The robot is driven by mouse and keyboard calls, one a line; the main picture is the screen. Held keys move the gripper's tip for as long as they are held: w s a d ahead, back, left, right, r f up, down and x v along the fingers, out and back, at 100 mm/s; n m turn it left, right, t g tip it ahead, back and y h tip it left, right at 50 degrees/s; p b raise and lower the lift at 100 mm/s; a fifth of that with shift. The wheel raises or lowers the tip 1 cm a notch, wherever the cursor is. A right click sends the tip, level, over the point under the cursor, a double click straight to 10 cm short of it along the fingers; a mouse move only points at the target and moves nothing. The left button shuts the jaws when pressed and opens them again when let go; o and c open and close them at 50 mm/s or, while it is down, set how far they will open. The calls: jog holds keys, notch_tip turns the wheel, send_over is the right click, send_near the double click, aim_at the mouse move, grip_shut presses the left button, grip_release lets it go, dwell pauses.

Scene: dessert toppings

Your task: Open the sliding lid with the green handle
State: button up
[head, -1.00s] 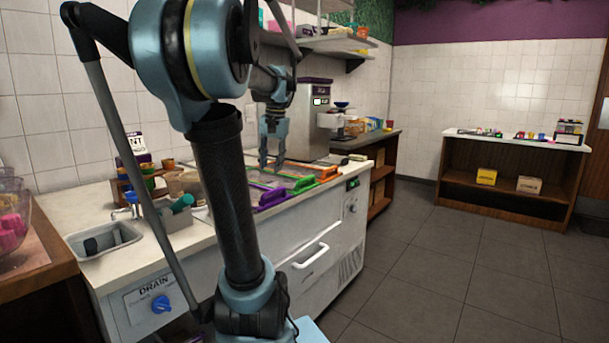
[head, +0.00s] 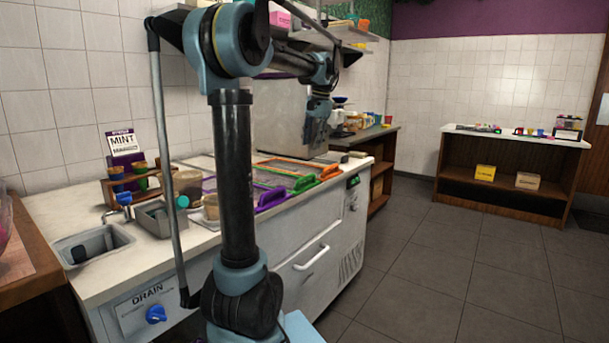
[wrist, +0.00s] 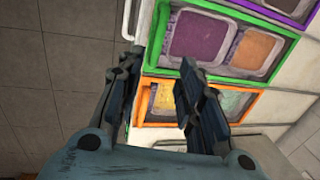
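The sliding lid with the green handle is a clear panel in a green frame; its green handle (head: 304,184) juts over the counter's front edge, between the purple handle (head: 272,198) and the orange handle (head: 331,172). In the wrist view the green-framed lid (wrist: 214,71) lies past my fingertips, with purple and orange-brown contents seen through it. My gripper (head: 316,132) is above the counter, towards the orange lid. In the wrist view my gripper (wrist: 157,73) has its fingers apart with nothing between them. The fingers hide part of the green and orange frames.
The orange-framed lid (wrist: 160,100) is nearer my gripper's base, and a purple-framed lid (wrist: 292,8) is beyond the green one. A grey metal machine (head: 285,128) stands behind the lids. The floor (head: 430,260) to the right is clear.

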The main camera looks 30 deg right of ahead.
aim_at(307, 176)
jog(key=f, duration=0.4)
jog(key=w+f, duration=0.1)
jog(key=f, duration=0.4)
jog(key=w+a+f, duration=0.1)
jog(key=f, duration=0.3)
jog(key=shift+w+f, duration=0.15)
jog(key=shift+c, duration=0.6)
grip_shut()
